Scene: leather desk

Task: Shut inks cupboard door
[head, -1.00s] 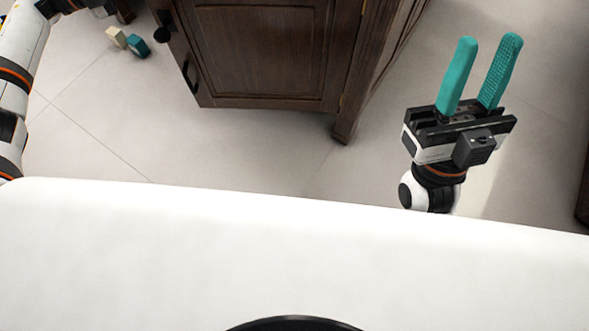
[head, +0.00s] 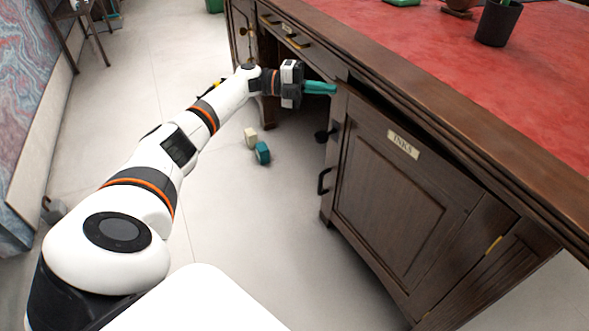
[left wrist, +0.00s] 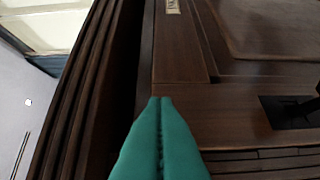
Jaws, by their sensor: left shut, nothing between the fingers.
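The inks cupboard door (head: 390,205) is dark wood with a pale INKS label (head: 403,144). It stands ajar, with a dark gap between its top edge and the desk. Its black handle (head: 323,181) is on the left edge and a brass hinge is on the right. My left gripper (head: 335,88) has teal fingers, shut and empty, at the door's top left corner. In the left wrist view the closed fingertips (left wrist: 160,101) lie over the door's upper edge area; I cannot tell whether they touch it. My right gripper is out of view.
The desk top (head: 480,70) has red leather and a dark wooden rim above the door. A dark pen pot (head: 499,22) stands on it. A cream block (head: 251,138) and a teal block (head: 263,153) lie on the floor left of the door. The pale floor around them is open.

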